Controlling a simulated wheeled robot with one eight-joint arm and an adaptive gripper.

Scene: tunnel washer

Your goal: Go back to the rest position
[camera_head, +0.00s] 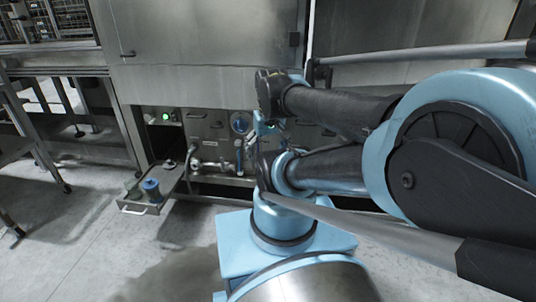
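My arm folds in from the right side of the head view, and its wrist is near the middle in front of the steel machine (205,60). My gripper (258,138) seems to hang below the wrist, small, dark and partly hidden among arm parts. I cannot tell whether its fingers are open or shut, or whether anything is between them.
An open drawer (141,209) with a blue-capped item (151,187) juts out low on the left. Behind are a green light (166,116), a blue-rimmed gauge (240,123) and pipes (214,166). Wheeled metal racks (45,160) stand at far left. Floor between is clear.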

